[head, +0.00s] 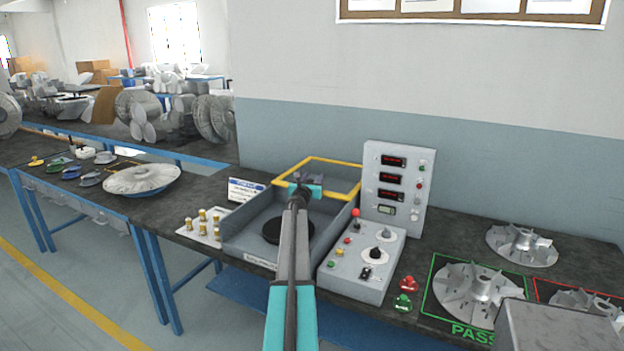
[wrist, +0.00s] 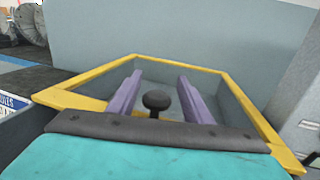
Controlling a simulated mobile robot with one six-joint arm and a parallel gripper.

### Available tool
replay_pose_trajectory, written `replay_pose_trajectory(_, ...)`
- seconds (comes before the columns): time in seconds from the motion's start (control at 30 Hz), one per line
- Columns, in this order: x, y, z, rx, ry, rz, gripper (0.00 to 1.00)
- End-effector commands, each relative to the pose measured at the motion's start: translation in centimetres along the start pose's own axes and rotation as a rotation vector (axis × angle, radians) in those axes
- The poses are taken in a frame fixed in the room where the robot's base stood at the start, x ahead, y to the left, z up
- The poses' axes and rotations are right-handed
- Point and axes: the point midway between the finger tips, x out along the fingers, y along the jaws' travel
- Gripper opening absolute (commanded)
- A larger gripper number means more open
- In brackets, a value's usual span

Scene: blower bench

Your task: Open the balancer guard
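The balancer guard is a clear panel in a yellow frame (head: 333,160), at the rear of the grey balancer box (head: 245,232). It appears raised at a tilt; its exact angle is unclear. The front of the box is uncovered and shows a black round spindle plate (head: 272,231), partly behind my arm. My gripper (head: 308,178) is at the guard's near side. In the wrist view the yellow frame (wrist: 95,78) surrounds the purple fingers (wrist: 160,76). They are apart, with a black knob (wrist: 156,100) between them and visible gaps on both sides.
A control box (head: 352,276) with buttons and a red-tipped lever stands right of the balancer, before an upright display panel (head: 397,185). Brass weights (head: 203,224) sit at left. Impellers (head: 478,287) lie at right. A notice card (head: 245,190) stands beside the balancer box.

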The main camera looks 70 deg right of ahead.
Motion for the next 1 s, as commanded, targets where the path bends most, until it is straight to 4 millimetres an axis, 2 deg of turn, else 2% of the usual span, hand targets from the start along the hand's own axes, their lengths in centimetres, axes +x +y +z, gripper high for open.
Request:
replay_pose_trajectory(0.47, -0.5, 0.3, 0.0, 0.000, 0.000, 0.004, 0.45)
replay_pose_trajectory(1.0, -4.8, 0.2, 0.0, 0.000, 0.000, 0.004, 0.45)
